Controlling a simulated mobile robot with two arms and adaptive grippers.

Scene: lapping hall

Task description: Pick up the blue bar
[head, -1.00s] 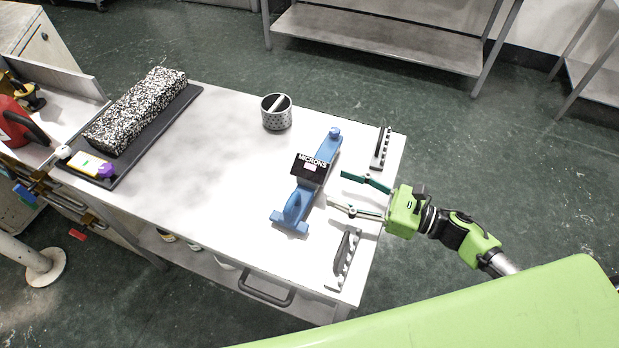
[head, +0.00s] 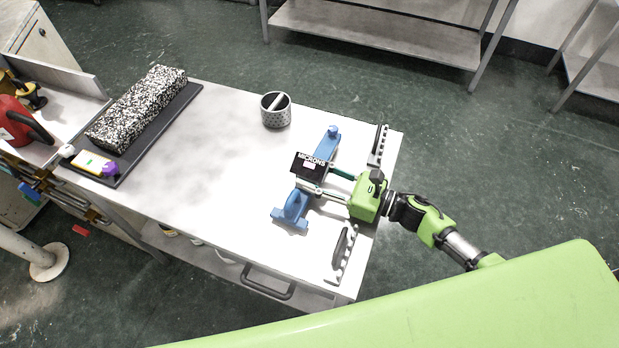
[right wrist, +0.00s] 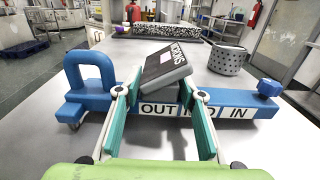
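The blue bar (head: 291,209) lies near the right end of the white table, with a loop handle at its near end and a blue knob at its far end. A black box marked MICRONS (head: 309,166) sits on its middle. In the right wrist view the bar (right wrist: 90,103) runs crosswise with white OUT, MID and IN labels. My right gripper (head: 318,179) is open at the bar's middle, coming from the right. Its fingers (right wrist: 161,88) are spread along the bar and overlap it, one either side of the box. I cannot tell whether they touch. My left gripper is out of view.
Two grey racks with black handles, one far (head: 378,147) and one near (head: 342,254), flank my right gripper on the table. A perforated grey cup (head: 276,110) stands behind the bar. A speckled block (head: 137,108) lies at the left; the table between is clear.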

